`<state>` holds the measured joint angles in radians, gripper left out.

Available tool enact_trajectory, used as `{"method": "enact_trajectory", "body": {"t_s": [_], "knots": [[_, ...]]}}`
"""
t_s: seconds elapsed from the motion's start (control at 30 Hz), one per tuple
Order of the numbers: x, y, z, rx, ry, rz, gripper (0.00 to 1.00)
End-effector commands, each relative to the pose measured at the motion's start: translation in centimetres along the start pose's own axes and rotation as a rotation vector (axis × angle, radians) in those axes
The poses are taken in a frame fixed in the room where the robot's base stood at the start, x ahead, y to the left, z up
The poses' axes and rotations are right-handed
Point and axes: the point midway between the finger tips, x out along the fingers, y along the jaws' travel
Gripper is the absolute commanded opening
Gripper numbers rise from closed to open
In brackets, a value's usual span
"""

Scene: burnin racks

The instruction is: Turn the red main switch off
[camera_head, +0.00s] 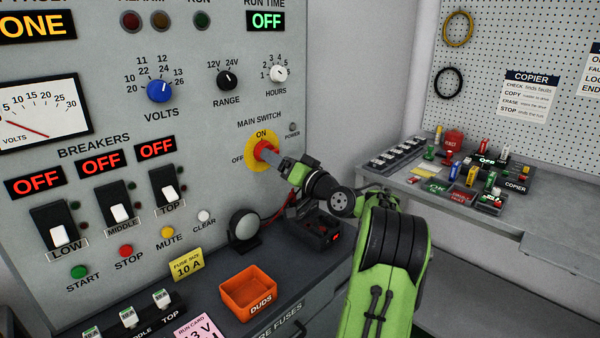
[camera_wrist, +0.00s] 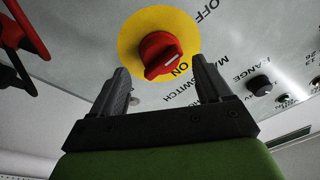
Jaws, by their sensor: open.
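The red main switch (camera_wrist: 162,55) is a red rotary knob on a round yellow plate (camera_wrist: 128,40), mounted on the grey panel. In the head view the red main switch (camera_head: 263,150) sits below the MAIN SWITCH label, with ON above it and OFF to its lower left. In the wrist view the white mark on the knob points toward ON. My gripper (camera_wrist: 165,80) is open, with its two fingers on either side of the knob's near side; contact cannot be told. In the head view my gripper (camera_head: 270,156) partly hides the knob and plate.
The panel also bears a blue VOLTS knob (camera_head: 159,91), a RANGE knob (camera_head: 228,80), an HOURS knob (camera_head: 277,73) and breakers (camera_head: 118,212). An orange DUDS bin (camera_head: 248,290) and a round black lamp-like device (camera_head: 244,225) stand below. A workbench (camera_head: 560,215) is at right.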

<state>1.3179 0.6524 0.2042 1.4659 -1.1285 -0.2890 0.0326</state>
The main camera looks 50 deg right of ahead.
Motion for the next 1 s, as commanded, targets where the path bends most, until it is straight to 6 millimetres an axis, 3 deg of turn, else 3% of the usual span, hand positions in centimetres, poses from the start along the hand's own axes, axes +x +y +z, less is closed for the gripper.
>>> {"method": "enact_trajectory", "body": {"t_s": [0.3,0.43,0.6,1.0], "knots": [[-9.2,0.2,-0.1,-0.001,0.004,0.008,0.78],[-11.8,0.2,-0.2,-0.003,0.006,0.007,0.78],[-13.0,0.1,-0.1,-0.005,0.004,0.003,0.78],[-13.0,0.1,-0.1,-0.005,0.002,0.002,0.78]]}}
